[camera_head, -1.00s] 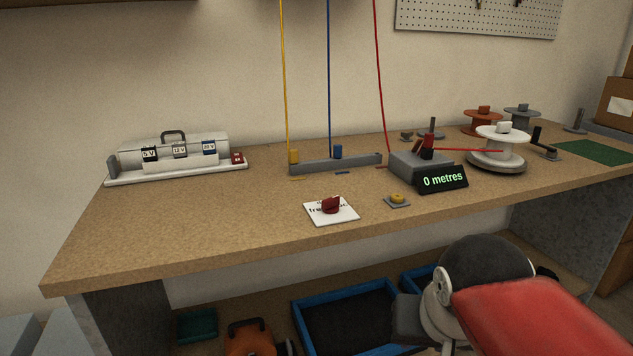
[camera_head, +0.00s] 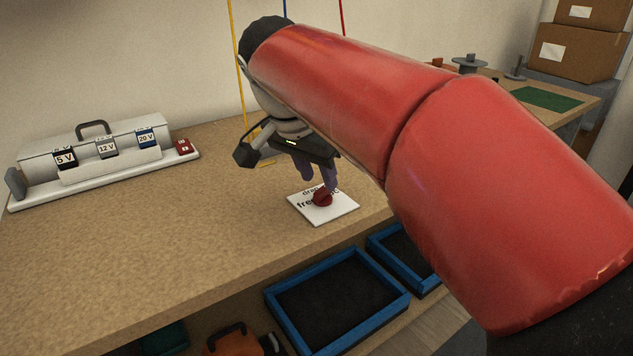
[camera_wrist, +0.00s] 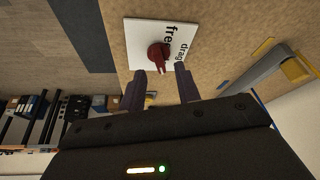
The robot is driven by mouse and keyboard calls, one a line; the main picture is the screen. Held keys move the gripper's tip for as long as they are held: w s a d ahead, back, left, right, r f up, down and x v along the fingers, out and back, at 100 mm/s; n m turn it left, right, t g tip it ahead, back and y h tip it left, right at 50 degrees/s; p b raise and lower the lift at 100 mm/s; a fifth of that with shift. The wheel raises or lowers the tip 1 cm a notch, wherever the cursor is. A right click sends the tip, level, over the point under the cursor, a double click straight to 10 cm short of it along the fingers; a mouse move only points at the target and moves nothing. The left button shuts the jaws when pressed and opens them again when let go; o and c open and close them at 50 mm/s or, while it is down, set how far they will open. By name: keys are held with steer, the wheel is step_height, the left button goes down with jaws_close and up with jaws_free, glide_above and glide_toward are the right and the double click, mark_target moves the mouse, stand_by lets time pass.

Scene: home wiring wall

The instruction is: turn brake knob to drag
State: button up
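The red brake knob (camera_head: 322,199) sits on a white square plate (camera_head: 320,217) on the bench top. In the wrist view the knob (camera_wrist: 158,54) is close to the printed words "free" and "drag" on the plate (camera_wrist: 138,34). Which word its pointer faces is too small to tell. My gripper (camera_head: 319,178) points down just above the plate. In the wrist view its two dark purple fingers (camera_wrist: 160,70) are apart, with the knob lined up between and beyond their tips. No contact shows. My arm hides the bench to the right of the knob.
A white unit (camera_head: 100,150) with voltage labels stands at the left back. Yellow, blue and red cables hang behind my arm. Blue-edged trays (camera_head: 335,300) are below the bench. The bench top left of the plate is clear.

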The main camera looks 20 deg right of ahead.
mark_target(322, 188)
steer(key=shift+x, duration=1.45)
jaws_close()
steer(key=n+t+y, duration=0.1)
steer(key=n, duration=0.2)
steer(key=shift+s+d+n+b, duration=0.1)
steer(key=shift+n+b, duration=0.2)
steer(key=shift+b, duration=0.05)
steer(key=n+y, duration=0.1)
steer(key=n, duration=0.2)
steer(key=shift+n+t, duration=0.3)
steer(key=n+y, duration=0.1)
steer(key=n, duration=0.2)
steer(key=n+y+p, duration=0.1)
steer(key=n, duration=0.2)
steer(key=shift+d+y, duration=0.2)
steer(key=shift+y, duration=0.2)
steer(key=shift+n, duration=0.4)
